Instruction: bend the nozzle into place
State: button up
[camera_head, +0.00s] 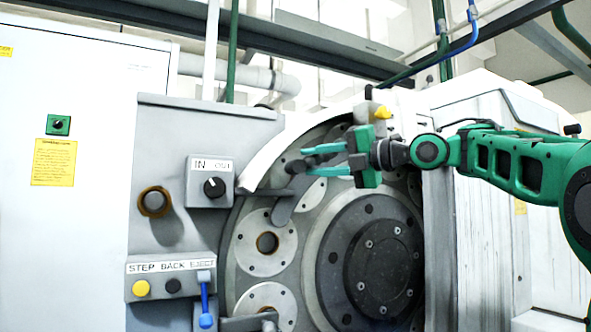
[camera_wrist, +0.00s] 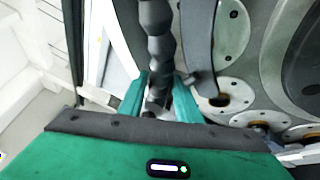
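The nozzle is a dark, segmented hose (camera_wrist: 160,48). In the wrist view it comes down from the top edge and runs between the two fingers of my gripper (camera_wrist: 160,82). Its lower end shows between the fingers, near the palm. In the head view my gripper (camera_head: 322,159) is in front of the machine's upper part, its teal fingers pointing left. A dark length of the nozzle (camera_head: 300,164) shows at the fingertips. The fingers are apart with the nozzle between them. I cannot tell whether both press on it.
A curved grey bar (camera_head: 292,205) hangs just below the fingers. The large round disc (camera_head: 372,262) is below my gripper. A control box with a knob (camera_head: 210,182) and a button panel (camera_head: 170,280) are on the left. A grey-white door panel (camera_head: 470,240) stands below my arm.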

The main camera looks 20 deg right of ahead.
jog(key=shift+x, duration=2.65)
jog(key=shift+c, duration=0.4)
grip_shut()
